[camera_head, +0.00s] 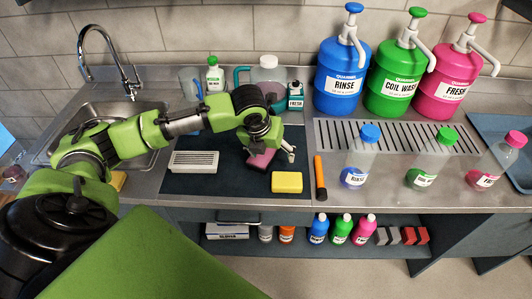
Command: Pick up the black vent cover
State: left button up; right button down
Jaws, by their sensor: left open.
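I cannot clearly make out a black vent cover; it may be hidden by my left arm or blend into the dark mat (225,183). A pale grey slotted vent cover (193,162) lies on the mat's left part. My left gripper (276,154) is open and low over the mat's right part. A pink block with a dark underside (261,159) is at its fingers, partly covered; I cannot tell whether they touch. My right gripper is out of view.
A yellow sponge (287,182) and an orange-and-black tool (320,178) lie right of the gripper. Rinse (357,165), green (423,172) and pink (490,168) bottles stand farther right. Large pump jugs (340,80) stand behind. The sink (105,135) is at left.

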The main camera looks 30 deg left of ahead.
pick_arm(q)
jog(key=w+a+r+m, duration=0.1)
jog(key=a+r+m, duration=0.15)
jog(key=a, duration=0.25)
jog(key=shift+n+y, duration=0.25)
jog(key=shift+y, duration=0.05)
jog(key=x, duration=0.2)
jog(key=p+x, duration=0.1)
jog(key=x, duration=0.4)
jog(key=shift+w+a+f, duration=0.1)
jog(key=shift+w+a, duration=0.2)
jog(key=shift+w, duration=0.2)
jog(key=shift+p+x, duration=1.05)
jog(key=shift+x, duration=1.35)
jog(key=shift+w+a+f, duration=0.25)
jog(key=shift+w, duration=0.1)
jog(key=c, duration=1.4)
jog(key=shift+r, duration=0.1)
jog(key=shift+c, duration=0.6)
